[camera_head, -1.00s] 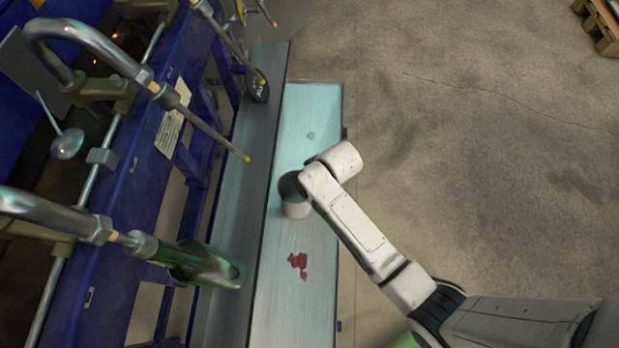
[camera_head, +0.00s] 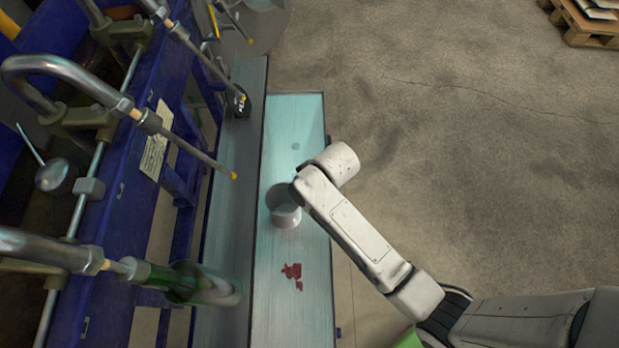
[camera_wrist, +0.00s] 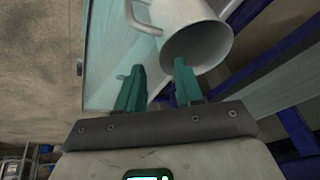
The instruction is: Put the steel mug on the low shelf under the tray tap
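The steel mug (camera_head: 287,217), pale grey, stands on a long pale teal board (camera_head: 290,312) left of my arm's end. In the wrist view the mug (camera_wrist: 165,14) is at the top, its mouth towards the camera and its handle to the left. My gripper (camera_wrist: 160,76) has two teal fingers, apart with nothing between them; the mug is just beyond the tips. In the head view my arm hides the fingers. Several spout-like taps hang over the left side, one (camera_head: 190,148) with a yellow tip. I cannot tell which is the tray tap.
A green bottle (camera_head: 205,284) hangs on a lower-left spout. A narrow grey ledge (camera_head: 222,225) runs between the blue frame (camera_head: 120,205) and the board. A dark red stain (camera_head: 291,272) marks the board near the mug. Concrete floor is open to the right; a pallet (camera_head: 585,25) is far off.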

